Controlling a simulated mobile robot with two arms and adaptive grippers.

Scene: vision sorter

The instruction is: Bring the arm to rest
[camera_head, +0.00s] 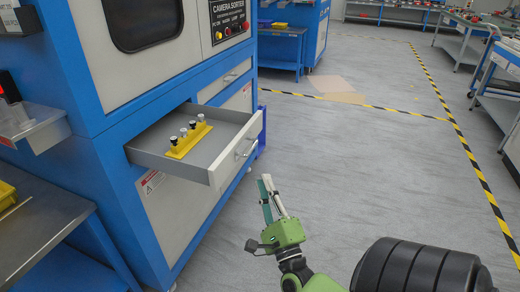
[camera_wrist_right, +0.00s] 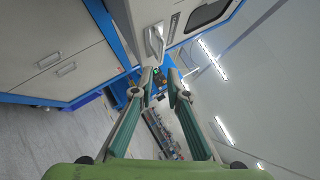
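My right gripper (camera_head: 268,184) is held out over the floor, to the right of and in front of the open drawer, clear of it. Its two teal-and-grey fingers stand apart with nothing between them. In the right wrist view the fingers (camera_wrist_right: 161,78) also show a gap and are empty. My left gripper is not in view.
The blue-and-white camera sorter cabinet (camera_head: 180,76) stands at the left. Its drawer (camera_head: 228,170) is pulled out and holds a yellow block (camera_head: 187,140) with several small pegs. A metal bench (camera_head: 45,235) is at lower left.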

